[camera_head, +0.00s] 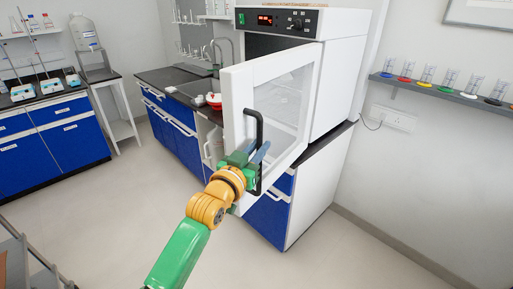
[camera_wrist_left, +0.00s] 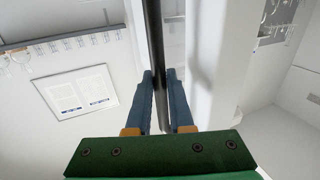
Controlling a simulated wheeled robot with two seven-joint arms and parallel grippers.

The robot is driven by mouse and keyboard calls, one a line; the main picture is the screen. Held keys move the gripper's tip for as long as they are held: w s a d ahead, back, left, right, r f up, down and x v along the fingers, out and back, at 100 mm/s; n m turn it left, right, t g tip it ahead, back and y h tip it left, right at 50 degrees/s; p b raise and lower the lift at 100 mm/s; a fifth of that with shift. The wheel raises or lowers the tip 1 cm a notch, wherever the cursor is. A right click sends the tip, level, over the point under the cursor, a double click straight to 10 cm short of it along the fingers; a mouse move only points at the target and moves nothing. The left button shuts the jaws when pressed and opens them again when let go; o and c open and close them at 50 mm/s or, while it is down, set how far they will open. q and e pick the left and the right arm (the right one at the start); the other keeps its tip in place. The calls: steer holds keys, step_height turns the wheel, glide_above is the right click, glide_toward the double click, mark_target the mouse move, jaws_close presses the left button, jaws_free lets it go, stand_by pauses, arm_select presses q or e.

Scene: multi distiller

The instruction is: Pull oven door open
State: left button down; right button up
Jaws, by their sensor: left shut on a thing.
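The white oven (camera_head: 338,75) stands on a blue and white cabinet, with a black control panel on top. Its white-framed glass door (camera_head: 236,92) is swung partly open toward me, and wire shelves show inside. The black vertical handle (camera_head: 259,130) is on the door's free edge. My left gripper (camera_head: 260,154) is shut on the lower part of the handle. In the left wrist view the black handle bar (camera_wrist_left: 154,60) runs between the two blue fingers, beside the white door edge (camera_wrist_left: 205,70). My right gripper is in neither view.
A wall shelf (camera_head: 448,94) with several coloured dishes and glasses is at the right. A dark-topped counter with blue cabinets (camera_head: 172,120) and a sink runs behind the door. Another blue bench (camera_head: 55,140) is at the left. The grey floor (camera_head: 110,215) is clear.

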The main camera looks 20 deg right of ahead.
arm_select(q)
steer(key=shift+r, duration=0.25)
steer(key=c, duration=1.2)
jaws_free()
steer(key=shift+c, duration=0.2)
steer(key=shift+o, duration=0.8)
steer(key=shift+d, duration=0.15)
steer(key=shift+w+d+f, duration=0.1)
steer(key=shift+d+f, duration=0.15)
steer(key=shift+a, duration=0.1)
steer(key=b+v, duration=0.1)
steer(key=v, duration=0.6)
